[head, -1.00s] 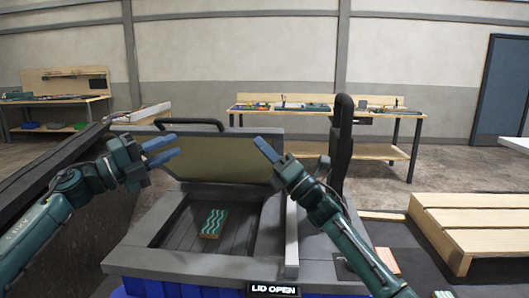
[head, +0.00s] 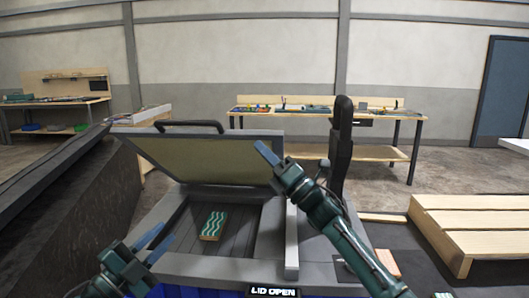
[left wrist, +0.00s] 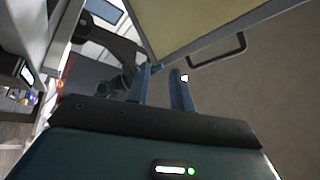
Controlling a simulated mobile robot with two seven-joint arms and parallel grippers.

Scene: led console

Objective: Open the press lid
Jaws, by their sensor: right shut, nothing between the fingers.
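The press lid (head: 205,160) stands raised and tilted back, its yellowish underside facing me and its dark bar handle (head: 190,125) along the top edge. A sign (head: 273,292) on the press front reads "LID OPEN". A wavy green-and-white patterned block (head: 213,225) lies in the press bed (head: 180,240). My left gripper (head: 154,243) is open and empty near the bed's front left, apart from the lid. In the left wrist view, the lid (left wrist: 200,22) and handle (left wrist: 222,58) lie beyond its spread fingers. My right gripper (head: 265,152) is shut and empty in front of the lid's right edge.
A dark upright lever (head: 341,140) stands at the press's right. A light grey bar (head: 291,240) runs along the press's right part. Slatted wood (head: 480,225) lies at right, a dark sloped structure (head: 75,190) at left. Workbenches (head: 330,111) stand behind.

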